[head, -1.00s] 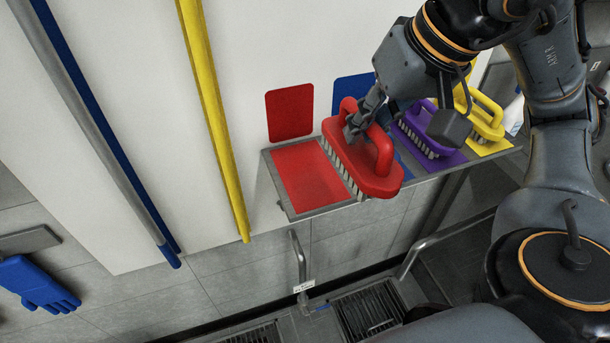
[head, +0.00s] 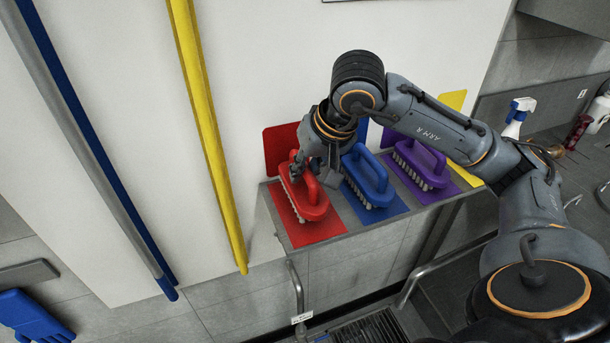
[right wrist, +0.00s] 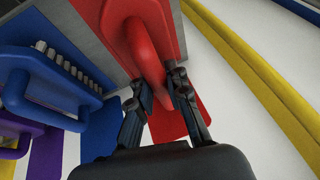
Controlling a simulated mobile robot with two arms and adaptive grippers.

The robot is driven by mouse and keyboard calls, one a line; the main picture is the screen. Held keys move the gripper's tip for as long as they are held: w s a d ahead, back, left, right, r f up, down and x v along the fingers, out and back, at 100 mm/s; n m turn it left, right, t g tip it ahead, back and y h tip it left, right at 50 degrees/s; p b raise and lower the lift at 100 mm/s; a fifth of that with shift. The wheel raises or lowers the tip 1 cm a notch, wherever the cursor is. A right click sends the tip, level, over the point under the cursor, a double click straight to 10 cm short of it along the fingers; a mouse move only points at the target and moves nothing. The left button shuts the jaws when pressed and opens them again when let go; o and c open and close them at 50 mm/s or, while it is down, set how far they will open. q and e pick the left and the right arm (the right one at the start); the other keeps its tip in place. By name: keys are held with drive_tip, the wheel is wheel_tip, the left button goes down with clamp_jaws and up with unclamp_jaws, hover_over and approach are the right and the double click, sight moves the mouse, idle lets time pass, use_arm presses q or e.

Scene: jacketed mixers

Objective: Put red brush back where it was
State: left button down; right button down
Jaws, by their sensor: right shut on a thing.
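The red brush (head: 306,203) is upright on the red patch (head: 315,231) at the left end of the grey shelf, in front of the red panel on the wall. My right gripper (head: 299,170) is shut on the far part of the brush's handle. The right wrist view shows the fingers (right wrist: 168,92) on both sides of the red handle (right wrist: 143,50). I cannot tell whether the bristles touch the shelf. My left gripper is out of view.
A blue brush (head: 368,178) stands on a blue patch just right of the red one, with a purple brush (head: 421,164) beyond it. Yellow (head: 212,140) and blue poles stand against the wall at left. A spray bottle (head: 515,118) stands at right.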

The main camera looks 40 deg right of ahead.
wheel_tip(320, 180, down, 2)
drive_tip(key=shift+s+f, duration=0.1)
drive_tip(key=c, duration=1.3)
unclamp_jaws()
